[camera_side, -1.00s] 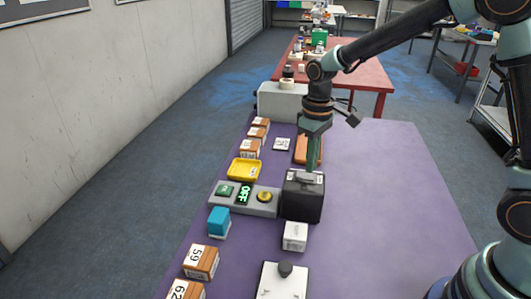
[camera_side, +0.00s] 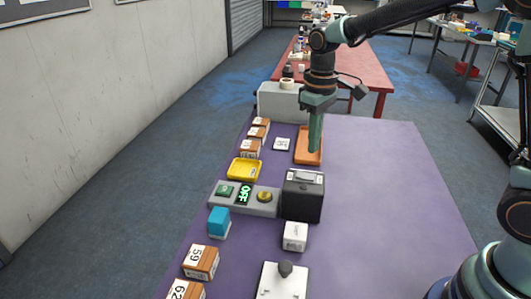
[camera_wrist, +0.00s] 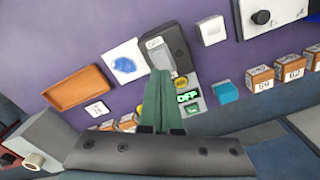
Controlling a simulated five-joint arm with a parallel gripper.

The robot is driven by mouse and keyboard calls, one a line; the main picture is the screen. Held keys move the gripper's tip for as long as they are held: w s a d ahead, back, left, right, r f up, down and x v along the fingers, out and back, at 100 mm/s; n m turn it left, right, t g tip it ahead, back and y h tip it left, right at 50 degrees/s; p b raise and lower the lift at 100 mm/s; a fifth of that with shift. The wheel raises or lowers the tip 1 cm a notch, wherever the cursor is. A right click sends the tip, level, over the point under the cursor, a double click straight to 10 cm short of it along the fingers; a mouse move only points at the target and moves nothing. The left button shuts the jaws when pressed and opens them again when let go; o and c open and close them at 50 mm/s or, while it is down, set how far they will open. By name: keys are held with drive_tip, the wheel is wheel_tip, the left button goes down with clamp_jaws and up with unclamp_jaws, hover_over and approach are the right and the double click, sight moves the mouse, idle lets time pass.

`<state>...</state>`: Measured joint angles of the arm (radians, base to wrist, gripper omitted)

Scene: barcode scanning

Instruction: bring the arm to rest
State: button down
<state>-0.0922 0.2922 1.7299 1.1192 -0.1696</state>
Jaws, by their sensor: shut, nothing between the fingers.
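My gripper (camera_side: 315,151) points down with its fingers together and nothing held. In the side view its tips show in front of the brown tray (camera_side: 302,150), beyond the black box (camera_side: 304,205). In the wrist view the closed fingers (camera_wrist: 159,75) overlap the near edge of the black box (camera_wrist: 172,45); I cannot tell the height gap. The grey panel (camera_side: 228,207) beside the box has a green button, a lit display (camera_side: 245,194) reading OFF and a yellow knob (camera_side: 264,196).
A white box (camera_side: 295,236) and a white plate with a dark knob (camera_side: 284,285) are nearer. The purple table's right side (camera_side: 385,200) is clear.

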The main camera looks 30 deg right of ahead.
drive_tip(key=shift+r, duration=0.1)
drive_tip(key=s+d+r+m+t, duration=0.1)
drive_tip(key=s+d+r+t, duration=0.1)
drive_tip(key=s, duration=0.4)
drive_tip(key=s+d+r+m+t, duration=0.2)
drive_tip(key=s+r+t, duration=0.1)
drive_tip(key=s, duration=0.4)
drive_tip(key=shift+s+r+t, duration=0.15)
drive_tip(key=shift+r+t, duration=0.15)
drive_tip(key=shift+r, duration=0.6)
